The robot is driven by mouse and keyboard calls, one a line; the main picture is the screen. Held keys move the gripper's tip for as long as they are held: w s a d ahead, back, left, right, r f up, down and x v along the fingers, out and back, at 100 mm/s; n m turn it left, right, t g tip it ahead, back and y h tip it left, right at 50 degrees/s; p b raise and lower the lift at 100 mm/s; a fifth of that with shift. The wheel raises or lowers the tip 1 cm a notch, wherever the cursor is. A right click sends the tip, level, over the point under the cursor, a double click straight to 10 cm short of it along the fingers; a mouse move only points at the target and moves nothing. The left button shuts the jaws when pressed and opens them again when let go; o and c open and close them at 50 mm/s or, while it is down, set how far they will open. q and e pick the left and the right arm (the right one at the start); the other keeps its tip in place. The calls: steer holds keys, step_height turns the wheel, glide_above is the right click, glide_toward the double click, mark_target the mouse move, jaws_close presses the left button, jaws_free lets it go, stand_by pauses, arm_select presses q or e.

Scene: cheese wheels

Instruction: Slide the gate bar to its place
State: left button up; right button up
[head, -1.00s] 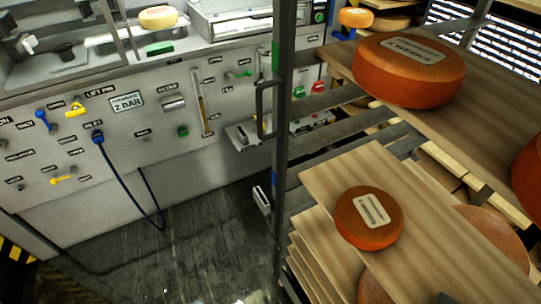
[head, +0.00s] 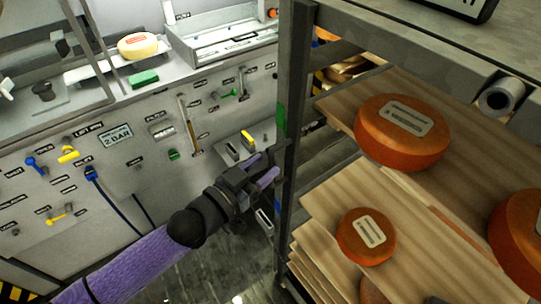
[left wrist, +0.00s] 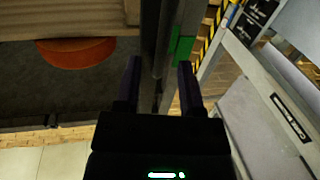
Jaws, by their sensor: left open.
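A dark grey upright bar (head: 292,110), which looks like the gate bar, stands at the front left of the cheese rack. A green mark (head: 281,118) and a lower blue mark show along it. My left gripper (head: 264,169) reaches in from the left, just beside this bar, with its purple fingers pointing at it. In the left wrist view the fingers (left wrist: 160,85) are apart, with grey upright metal (left wrist: 152,40) and the green mark (left wrist: 182,42) between or just beyond them. I cannot tell whether they touch. My right gripper is out of view.
The rack's wooden shelves (head: 335,200) hold several orange cheese wheels (head: 402,132) at the right. A grey machine panel (head: 110,165) with knobs, levers and a blue hose stands behind on the left. Dark floor (head: 205,270) lies between them.

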arm_select(q)
steer(key=shift+x, duration=1.5)
jaws_close()
